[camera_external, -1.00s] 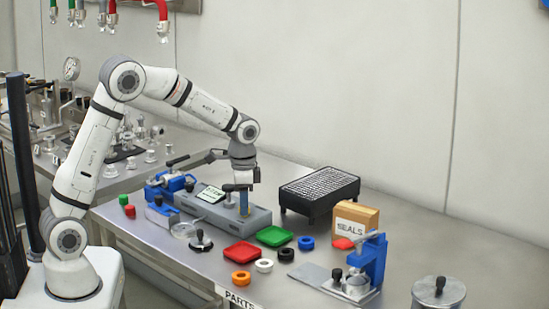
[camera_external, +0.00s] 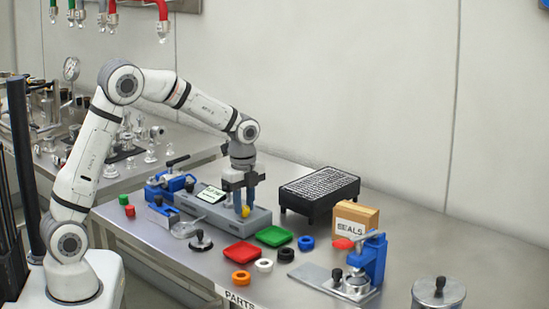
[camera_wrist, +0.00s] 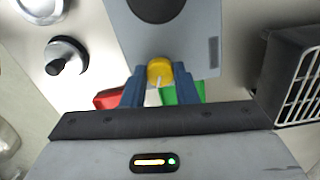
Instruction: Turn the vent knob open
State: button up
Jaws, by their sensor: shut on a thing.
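The vent knob is a small yellow knob (camera_wrist: 159,71) with a white mark, on the grey instrument box (camera_external: 258,217). In the wrist view it sits between the two blue fingertips of my gripper (camera_wrist: 158,78). My gripper (camera_external: 244,206) points down over the right part of the box in the external view, its fingers closed on the knob. The yellow knob shows low between the fingers there (camera_external: 245,212). The box carries a small tilted display (camera_external: 211,194) to the left; its digits are too small to read.
A red tray (camera_external: 242,253) and a green tray (camera_external: 274,236) lie in front of the box. A black rack (camera_external: 320,188) stands to the right, near a SEALS box (camera_external: 356,219). A blue clamp (camera_external: 172,186) stands behind left. Several coloured rings lie in front.

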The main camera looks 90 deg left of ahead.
aim_at(245, 207)
jog(key=shift+r+m, duration=0.1)
jog(key=shift+m, duration=1.8)
jog(key=o, duration=1)
notch_tip(245, 207, up, 7)
jog(key=shift+r, duration=0.35)
jog(key=shift+d, duration=0.1)
